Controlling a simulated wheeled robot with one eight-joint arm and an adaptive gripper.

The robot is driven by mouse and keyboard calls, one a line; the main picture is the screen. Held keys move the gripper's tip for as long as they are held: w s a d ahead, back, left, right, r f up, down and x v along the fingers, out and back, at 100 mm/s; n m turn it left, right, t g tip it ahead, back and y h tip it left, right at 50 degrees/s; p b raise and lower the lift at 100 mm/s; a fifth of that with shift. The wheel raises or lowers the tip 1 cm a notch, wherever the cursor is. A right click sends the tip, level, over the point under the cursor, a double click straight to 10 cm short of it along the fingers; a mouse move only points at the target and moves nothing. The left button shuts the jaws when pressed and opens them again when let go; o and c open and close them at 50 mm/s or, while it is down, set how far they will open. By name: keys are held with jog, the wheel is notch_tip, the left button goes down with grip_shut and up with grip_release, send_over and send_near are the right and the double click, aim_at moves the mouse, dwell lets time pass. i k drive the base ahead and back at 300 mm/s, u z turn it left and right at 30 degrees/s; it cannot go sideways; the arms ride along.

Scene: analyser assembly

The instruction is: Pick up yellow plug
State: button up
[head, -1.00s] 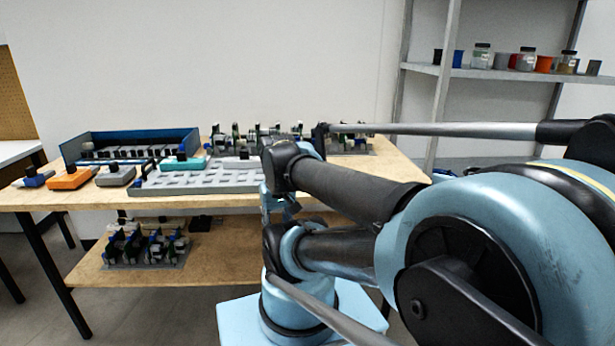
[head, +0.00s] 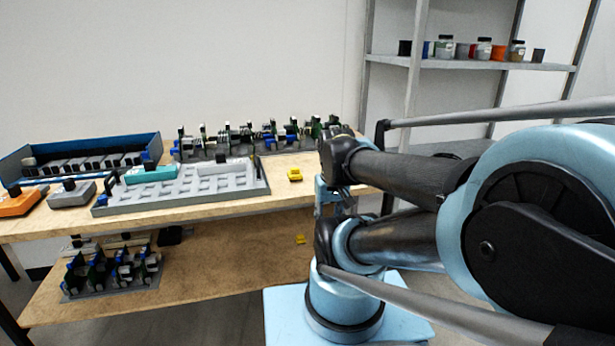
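A small yellow plug (head: 294,175) lies on the wooden tabletop in the head view, right of the grey slotted tray and just left of my arm. A second small yellow piece (head: 300,239) lies on the lower shelf, below the first and close to my arm. My arm fills the right side of the view. I cannot make out any gripper fingers, and nothing is seen touching either yellow piece.
The grey slotted tray (head: 181,194) holds a teal block (head: 150,174). Racks of small parts (head: 255,141) stand along the table's back edge. A blue-walled bin (head: 88,145) is at the left. A rack (head: 112,272) sits on the lower shelf (head: 215,270), whose middle is bare.

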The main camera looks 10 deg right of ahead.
aim_at(295, 174)
jog(key=i, duration=0.1)
jog(key=u, duration=0.65)
jog(key=k, duration=1.15)
jog(key=z, duration=0.45)
